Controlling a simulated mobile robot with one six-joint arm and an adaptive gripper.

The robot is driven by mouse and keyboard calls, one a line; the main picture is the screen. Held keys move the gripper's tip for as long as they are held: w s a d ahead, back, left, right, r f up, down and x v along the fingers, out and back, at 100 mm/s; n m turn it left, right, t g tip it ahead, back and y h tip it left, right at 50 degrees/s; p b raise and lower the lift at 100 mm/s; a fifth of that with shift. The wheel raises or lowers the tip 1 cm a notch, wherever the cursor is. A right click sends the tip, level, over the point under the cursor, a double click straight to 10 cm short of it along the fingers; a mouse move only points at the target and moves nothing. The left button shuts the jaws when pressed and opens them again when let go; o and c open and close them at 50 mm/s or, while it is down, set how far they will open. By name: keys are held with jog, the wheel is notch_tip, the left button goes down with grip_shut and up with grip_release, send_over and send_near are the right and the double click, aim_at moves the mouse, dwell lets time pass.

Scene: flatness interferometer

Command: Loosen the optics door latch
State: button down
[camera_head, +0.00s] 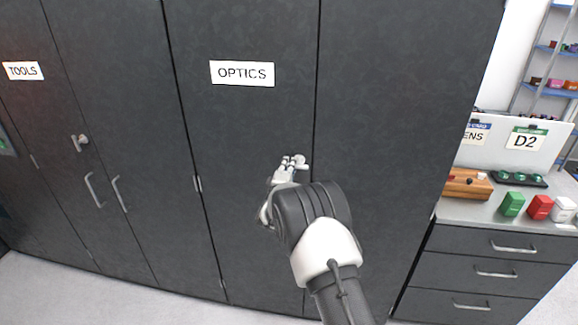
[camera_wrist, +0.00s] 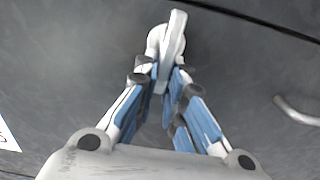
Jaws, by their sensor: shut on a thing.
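The optics door (camera_head: 245,130) is a dark grey cabinet door with a white "OPTICS" label (camera_head: 243,73). The latch (camera_head: 301,161) is a small light metal turn handle near the door's right edge, partly hidden by my gripper in the head view. In the wrist view the latch (camera_wrist: 174,35) shows as a round base with a lever across it. My gripper (camera_wrist: 165,78) has its fingers closed on the lever's near end. In the head view my gripper (camera_head: 287,172) reaches up to the latch from below.
The tools door (camera_head: 55,120) at the left has its own latch (camera_head: 80,142) and handles. A bar handle (camera_wrist: 296,110) sits right of my gripper in the wrist view. At the right, a counter (camera_head: 480,211) above drawers holds small coloured boxes (camera_head: 540,207).

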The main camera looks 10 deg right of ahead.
jog(key=c, duration=1.7)
grip_release()
jog(key=shift+o, duration=0.2)
jog(key=v, duration=1.2)
